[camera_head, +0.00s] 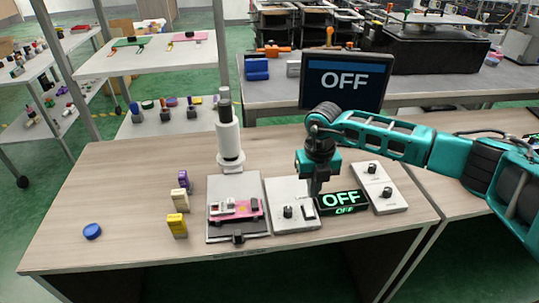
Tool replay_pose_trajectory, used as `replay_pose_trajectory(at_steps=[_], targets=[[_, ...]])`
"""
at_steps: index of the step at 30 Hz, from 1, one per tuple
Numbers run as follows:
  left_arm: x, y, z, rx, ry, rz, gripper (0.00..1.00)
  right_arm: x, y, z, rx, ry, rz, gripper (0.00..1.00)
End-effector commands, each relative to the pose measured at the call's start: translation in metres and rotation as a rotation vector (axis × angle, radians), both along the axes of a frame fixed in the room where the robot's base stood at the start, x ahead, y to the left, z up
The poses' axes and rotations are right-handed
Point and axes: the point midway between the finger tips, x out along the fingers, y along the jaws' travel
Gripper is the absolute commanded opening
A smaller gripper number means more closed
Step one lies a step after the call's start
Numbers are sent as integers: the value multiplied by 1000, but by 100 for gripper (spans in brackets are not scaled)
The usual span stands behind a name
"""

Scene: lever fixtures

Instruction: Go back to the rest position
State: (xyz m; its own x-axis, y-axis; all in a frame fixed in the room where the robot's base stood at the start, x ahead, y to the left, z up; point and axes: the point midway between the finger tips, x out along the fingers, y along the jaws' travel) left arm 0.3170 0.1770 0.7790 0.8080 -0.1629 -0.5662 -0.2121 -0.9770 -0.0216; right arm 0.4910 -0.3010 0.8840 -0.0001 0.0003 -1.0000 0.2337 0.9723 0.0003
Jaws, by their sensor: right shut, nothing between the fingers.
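My right gripper (314,188) points down over the right part of the middle grey panel (291,220), close to its controls. It is shut and empty. My teal right arm reaches in from the right side. The panel has a black knob (288,211) that shows just left of the gripper. I cannot tell whether the fingertips touch the panel. A black display (342,203) with green OFF text lies just right of the gripper. A large screen (345,82) behind also reads OFF. My left gripper is not in view.
A second grey panel (379,188) with two knobs lies right of the display. A pink device on a plate (238,233), a white cylinder (229,140), small blocks (177,224) and a blue disc (92,231) stand to the left. The table's front left is mostly clear.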

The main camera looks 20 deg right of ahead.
Motion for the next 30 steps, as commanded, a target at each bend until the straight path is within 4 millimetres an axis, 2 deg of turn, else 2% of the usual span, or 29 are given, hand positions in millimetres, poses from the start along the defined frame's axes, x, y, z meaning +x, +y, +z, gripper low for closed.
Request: replay_pose_trajectory(at_steps=[3,5,8,11,12,14,15,18,20,22,25,28,30], targets=[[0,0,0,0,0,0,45,-1,2,-1,5,1,2,0],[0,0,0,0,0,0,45,-3,10,-4,32,4,10,0],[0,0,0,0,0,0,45,-11,43,-15,148,11,41,0],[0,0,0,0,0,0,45,-30,103,-27,369,21,77,0],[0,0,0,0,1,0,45,-39,132,-29,484,23,83,0],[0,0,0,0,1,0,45,-54,177,-26,675,22,73,0],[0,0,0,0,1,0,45,-63,205,-19,810,17,51,0],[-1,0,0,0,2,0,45,-77,259,7,1131,-7,-64,0],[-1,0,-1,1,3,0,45,-80,279,24,1302,-27,-172,0],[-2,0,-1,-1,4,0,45,-78,289,42,1475,-56,-333,0],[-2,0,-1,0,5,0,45,-70,283,56,1662,-99,-623,0],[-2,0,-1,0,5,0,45,-63,258,51,1764,-138,-968,0],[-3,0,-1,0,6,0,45,-62,234,35,1782,-156,-1232,0]])
